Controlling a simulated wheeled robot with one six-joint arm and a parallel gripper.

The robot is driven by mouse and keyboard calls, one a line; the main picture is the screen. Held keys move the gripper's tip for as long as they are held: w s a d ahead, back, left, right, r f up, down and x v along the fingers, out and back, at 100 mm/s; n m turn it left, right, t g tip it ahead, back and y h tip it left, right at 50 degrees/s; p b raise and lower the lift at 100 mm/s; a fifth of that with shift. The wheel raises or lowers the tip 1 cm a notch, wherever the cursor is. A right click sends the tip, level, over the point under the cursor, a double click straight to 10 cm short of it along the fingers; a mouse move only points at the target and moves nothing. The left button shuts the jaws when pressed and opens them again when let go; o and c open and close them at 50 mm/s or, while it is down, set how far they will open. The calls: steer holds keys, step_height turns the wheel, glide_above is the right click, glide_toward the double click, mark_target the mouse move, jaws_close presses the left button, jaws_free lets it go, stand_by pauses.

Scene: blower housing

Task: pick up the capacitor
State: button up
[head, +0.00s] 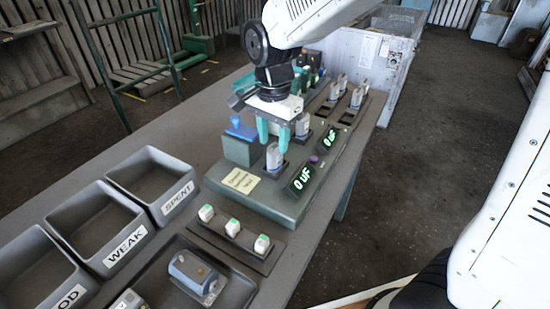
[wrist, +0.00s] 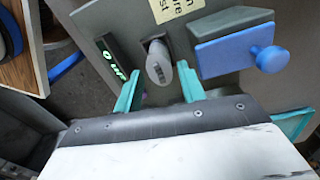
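A light grey capacitor (head: 273,158) stands upright in a socket of the green test bench (head: 240,205). It also shows in the wrist view (wrist: 158,66), end-on, in a dark socket. My gripper (head: 273,146) is open, with its teal fingers pointing down over this capacitor. In the wrist view my gripper (wrist: 160,69) has one finger on either side of the capacitor; whether they touch it I cannot tell. A second capacitor (head: 302,126) stands further back on the bench. More grey capacitors (head: 338,88) stand in a rack behind.
Two displays (head: 301,179) read 0 uF. A blue-handled block (head: 241,142) stands left of the gripper; its blue knob (wrist: 268,60) shows in the wrist view. Bins marked SPENT (head: 150,170) and WEAK (head: 90,215) sit front left.

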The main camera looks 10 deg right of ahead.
mark_target(275, 148)
steer(key=f, duration=0.4)
steer(key=shift+d+f, duration=0.2)
steer(key=shift+f, duration=0.2)
steer(key=c, duration=0.6)
steer(key=shift+r, duration=0.15)
